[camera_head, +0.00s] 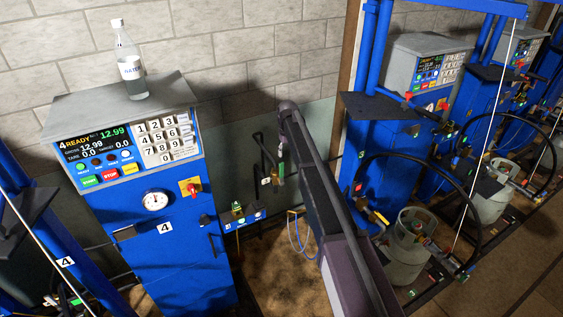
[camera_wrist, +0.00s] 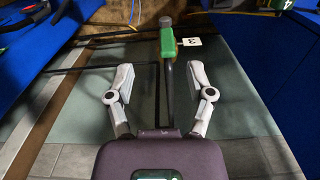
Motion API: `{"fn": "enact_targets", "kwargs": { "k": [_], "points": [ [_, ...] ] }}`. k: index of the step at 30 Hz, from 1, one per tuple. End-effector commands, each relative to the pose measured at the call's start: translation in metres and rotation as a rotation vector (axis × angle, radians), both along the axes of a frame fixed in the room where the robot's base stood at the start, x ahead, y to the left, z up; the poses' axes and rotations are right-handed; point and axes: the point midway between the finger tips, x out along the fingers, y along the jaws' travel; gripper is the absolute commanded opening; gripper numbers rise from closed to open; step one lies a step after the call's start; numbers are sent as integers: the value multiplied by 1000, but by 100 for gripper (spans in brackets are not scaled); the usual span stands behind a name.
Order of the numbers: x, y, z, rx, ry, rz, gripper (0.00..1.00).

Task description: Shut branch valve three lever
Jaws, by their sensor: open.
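A green lever (camera_wrist: 168,42) with a small white tag marked 3 (camera_wrist: 190,42) beside it shows at the top middle of the wrist view. A dark pipe or bar runs down from it, in line with the space between my fingers. My gripper (camera_wrist: 160,75) is open, with its two pale fingers spread left and right. The green lever is beyond the fingertips, and I see no contact. In the head view my dark arm reaches up to the wall area, where a small white tag (camera_head: 266,181) shows. Part of the gripper there is hard to make out.
A blue scale cabinet 4 (camera_head: 165,240) with a display stands at left, a bottle (camera_head: 129,60) on its top. Blue frames, hoses and a grey gas cylinder (camera_head: 407,248) stand at right. Dark horizontal pipes (camera_wrist: 110,68) cross the wall at left in the wrist view.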

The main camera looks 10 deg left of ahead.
Motion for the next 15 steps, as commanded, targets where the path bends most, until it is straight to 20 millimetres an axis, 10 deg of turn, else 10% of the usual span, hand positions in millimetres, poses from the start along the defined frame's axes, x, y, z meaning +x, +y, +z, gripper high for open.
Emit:
{"fn": "enact_targets", "kwargs": {
  "k": [15],
  "points": [
    [22, 26, 17, 0, 0, 39, 69]
  ]
}}
